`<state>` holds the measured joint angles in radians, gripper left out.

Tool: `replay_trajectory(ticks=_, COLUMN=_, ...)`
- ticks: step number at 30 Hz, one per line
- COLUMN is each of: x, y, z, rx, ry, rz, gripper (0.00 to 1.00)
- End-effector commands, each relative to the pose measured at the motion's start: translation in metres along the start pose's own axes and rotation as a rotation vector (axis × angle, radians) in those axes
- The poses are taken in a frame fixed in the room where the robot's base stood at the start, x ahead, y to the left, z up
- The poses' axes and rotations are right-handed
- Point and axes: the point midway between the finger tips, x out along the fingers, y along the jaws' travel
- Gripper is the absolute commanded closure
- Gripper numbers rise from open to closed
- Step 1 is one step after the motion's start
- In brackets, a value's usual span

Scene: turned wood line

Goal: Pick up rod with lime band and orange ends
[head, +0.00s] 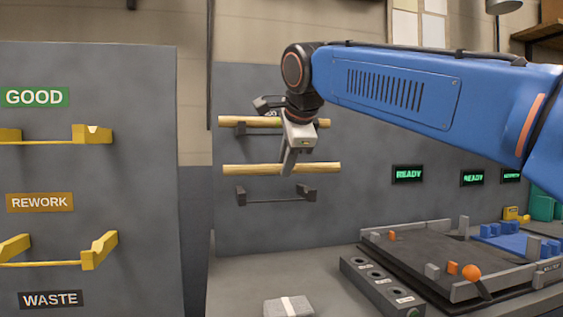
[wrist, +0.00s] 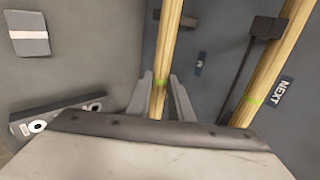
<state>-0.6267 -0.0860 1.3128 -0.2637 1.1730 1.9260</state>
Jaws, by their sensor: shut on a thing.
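My gripper (head: 288,170) is shut on the lower of two wooden rods, the held rod (head: 255,170), near its middle. It is level and apart from the empty lower rack (head: 275,199) beneath it. In the wrist view the held rod (wrist: 168,45) passes between the two fingers (wrist: 160,100), with a lime band at the grip. A second rod (head: 310,123) lies on the upper rack behind my gripper; in the wrist view this second rod (wrist: 270,75) also has a lime band. The end colours are too small to tell.
A grey panel (head: 235,90) stands behind the rods. On the left is a panel with yellow racks (head: 93,135) and GOOD, REWORK and WASTE signs. A bench at the right holds a dark tray (head: 410,245) and a grey block with holes (head: 380,285).

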Motion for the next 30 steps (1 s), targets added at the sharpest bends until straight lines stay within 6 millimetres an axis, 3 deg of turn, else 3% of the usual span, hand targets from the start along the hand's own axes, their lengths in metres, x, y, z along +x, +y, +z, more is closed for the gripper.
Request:
replay_trajectory(ticks=6, x=-0.039, y=0.037, z=0.001, rx=-0.003, ry=-0.003, rz=-0.003, gripper=1.0)
replay_trajectory(ticks=15, x=-0.07, y=0.069, z=0.001, rx=-0.001, ry=-0.002, rz=-0.002, gripper=1.0)
replay_trajectory(ticks=30, x=-0.076, y=0.076, z=0.0, rx=-0.001, ry=0.0, rz=0.0, gripper=1.0)
